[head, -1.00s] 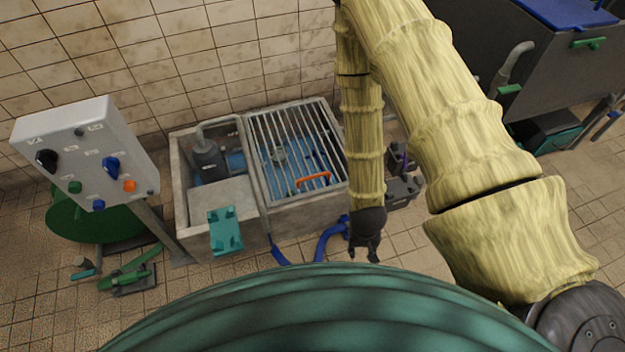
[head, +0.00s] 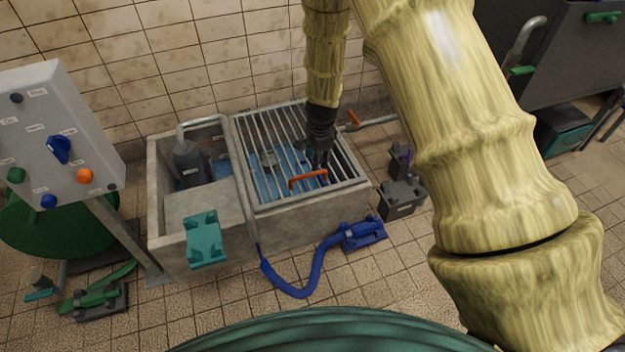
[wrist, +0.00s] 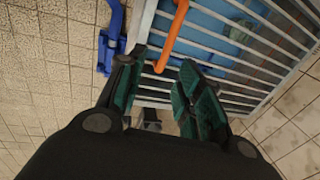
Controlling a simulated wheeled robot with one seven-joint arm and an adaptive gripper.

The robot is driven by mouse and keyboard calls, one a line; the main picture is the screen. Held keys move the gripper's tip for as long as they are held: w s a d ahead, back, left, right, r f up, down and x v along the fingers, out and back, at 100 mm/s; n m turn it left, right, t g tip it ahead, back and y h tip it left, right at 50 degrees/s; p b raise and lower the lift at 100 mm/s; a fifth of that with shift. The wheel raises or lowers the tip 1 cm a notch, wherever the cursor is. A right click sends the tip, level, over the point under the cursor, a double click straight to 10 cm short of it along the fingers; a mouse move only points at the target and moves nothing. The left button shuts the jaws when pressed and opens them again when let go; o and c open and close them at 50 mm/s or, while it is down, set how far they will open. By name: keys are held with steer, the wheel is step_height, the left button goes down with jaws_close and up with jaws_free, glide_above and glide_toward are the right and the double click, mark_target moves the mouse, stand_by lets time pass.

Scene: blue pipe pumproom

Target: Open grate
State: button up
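The grate (head: 268,192) is a frame of pale metal bars lying flat over the right part of a concrete basin, with blue water below. Its orange handle (head: 308,179) stands near the front edge. My gripper (head: 318,163) hangs over the right part of the grate, just behind the handle in the head view. In the wrist view, my gripper (wrist: 160,76) has its dark green fingers spread and empty. There the orange handle (wrist: 172,38) runs up from the gap between the fingertips. How far it is from the fingers in depth I cannot tell.
A control box (head: 50,140) with knobs stands at the left. A teal bracket (head: 204,238) sits on the basin's front wall (head: 300,225). A blue hose (head: 300,290) lies on the floor in front. A grey block (head: 402,198) stands to the right.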

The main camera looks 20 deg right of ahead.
mark_target(312, 173)
steer(key=w+f+b, duration=0.1)
steer(key=f, duration=0.2)
steer(key=w+f+b, duration=0.1)
steer(key=f, duration=0.2)
steer(key=w+f+b, duration=0.1)
steer(key=f, duration=0.3)
steer(key=shift+w+a, duration=0.15)
steer(key=shift+a, duration=0.05)
jaws_close()
